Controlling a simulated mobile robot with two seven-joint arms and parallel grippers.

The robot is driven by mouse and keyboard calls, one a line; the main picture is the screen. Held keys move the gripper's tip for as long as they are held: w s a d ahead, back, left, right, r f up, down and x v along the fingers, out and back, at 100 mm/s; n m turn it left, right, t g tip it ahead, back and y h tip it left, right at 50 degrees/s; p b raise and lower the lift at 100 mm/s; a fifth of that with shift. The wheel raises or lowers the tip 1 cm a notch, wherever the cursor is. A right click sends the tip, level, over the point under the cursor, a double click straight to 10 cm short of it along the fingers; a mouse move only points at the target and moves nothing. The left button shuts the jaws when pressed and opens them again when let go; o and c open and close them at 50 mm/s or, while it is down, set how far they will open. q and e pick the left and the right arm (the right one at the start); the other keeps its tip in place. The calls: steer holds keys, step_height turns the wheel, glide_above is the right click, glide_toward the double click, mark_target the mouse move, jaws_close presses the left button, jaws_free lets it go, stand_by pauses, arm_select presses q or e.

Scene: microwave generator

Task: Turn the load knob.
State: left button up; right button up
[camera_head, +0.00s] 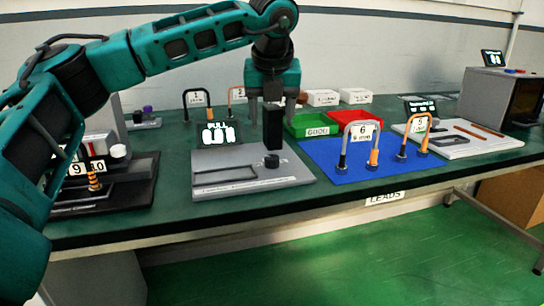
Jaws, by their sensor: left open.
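A grey panel (215,170) on the green table carries a small lit display (219,133), a dark frame-like handle and a small black round knob (272,161). I cannot read any label naming the load knob. Another device at the left has a white round knob (118,151). My left gripper (274,103) is open, pointing down above the back of the grey panel. My right gripper is out of view.
A green bin (308,128) and a red bin (356,122) stand behind a blue mat (335,180) bearing looped leads (361,133). A white tray (485,145) and a microwave-like box (495,98) are at the right. My left arm covers part of the left device.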

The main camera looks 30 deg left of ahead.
mark_target(272, 157)
arm_select(q)
steer(key=b+x, duration=0.2)
steer(key=x, duration=0.9)
steer(key=shift+f, duration=0.25)
steer(key=c, duration=1)
